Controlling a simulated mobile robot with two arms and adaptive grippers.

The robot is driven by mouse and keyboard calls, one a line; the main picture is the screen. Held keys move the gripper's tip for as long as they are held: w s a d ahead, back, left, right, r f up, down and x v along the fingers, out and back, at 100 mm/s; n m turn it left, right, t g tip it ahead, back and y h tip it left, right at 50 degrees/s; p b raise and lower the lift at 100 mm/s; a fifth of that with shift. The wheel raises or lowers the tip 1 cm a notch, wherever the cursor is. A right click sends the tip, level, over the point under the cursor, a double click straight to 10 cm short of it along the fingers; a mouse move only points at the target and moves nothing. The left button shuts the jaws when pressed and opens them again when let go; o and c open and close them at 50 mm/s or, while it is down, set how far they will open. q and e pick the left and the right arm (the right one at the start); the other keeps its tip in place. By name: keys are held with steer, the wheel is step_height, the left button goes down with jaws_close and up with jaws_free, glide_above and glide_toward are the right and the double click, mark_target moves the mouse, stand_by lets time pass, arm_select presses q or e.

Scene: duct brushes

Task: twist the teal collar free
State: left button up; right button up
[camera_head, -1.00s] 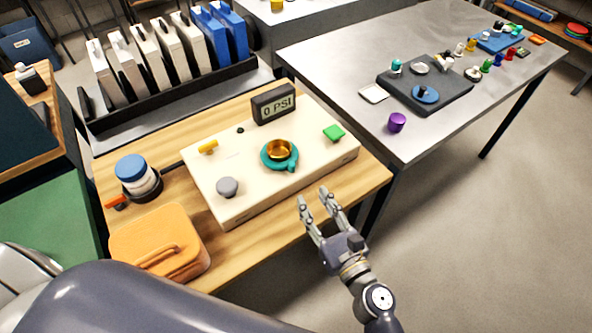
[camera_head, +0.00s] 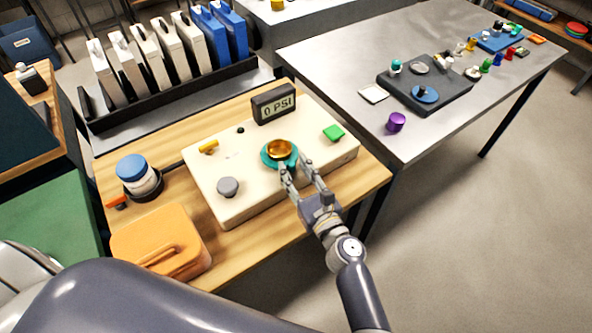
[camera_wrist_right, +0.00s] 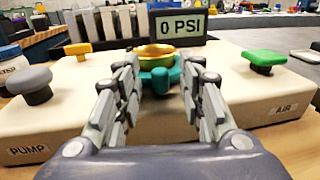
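The teal collar (camera_head: 268,160) sits around the base of a gold cup-like fitting (camera_head: 279,148) on top of the cream panel box (camera_head: 240,199). In the right wrist view the collar's teal lug (camera_wrist_right: 160,80) points toward me, between the fingers. My right gripper (camera_head: 297,165) is open, with its fingertips at the near side of the collar, one on each side of the lug. A gap shows between the fingers and the lug in the wrist view (camera_wrist_right: 160,92). In the head view the fingers hide part of the collar. My left gripper is not in view.
A gauge (camera_head: 273,104) reading "0 PSI" stands behind the collar. The box also carries a grey PUMP knob (camera_head: 228,187), a yellow handle (camera_head: 208,147) and a green AIR knob (camera_head: 334,133). An orange case (camera_head: 160,242) and a blue-lidded jar (camera_head: 137,176) stand to the left.

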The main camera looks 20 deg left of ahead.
mark_target(310, 159)
jaws_close()
steer(key=shift+w+d+n+g+y, duration=0.4)
steer(key=shift+w+n+g+y, duration=0.15)
steer(key=shift+n+g+y, duration=0.3)
steer(key=shift+w+d+f+n+g+y+b, duration=0.2)
steer(key=shift+w+n+g+y+b, duration=0.35)
steer(key=shift+g, duration=0.4)
steer(key=n+g+b, duration=0.1)
steer(key=w+n+g+y+b, duration=0.1)
steer(key=g+b, duration=0.1)
steer(key=w+n+g+y+b, duration=0.1)
steer(key=g, duration=0.1)
steer(key=shift+d, duration=0.35)
steer(key=shift+w+r+n+g+y+b, duration=0.15)
steer(key=shift+w+n+g+y+b, duration=0.25)
steer(key=shift+n+g+b, duration=0.55)
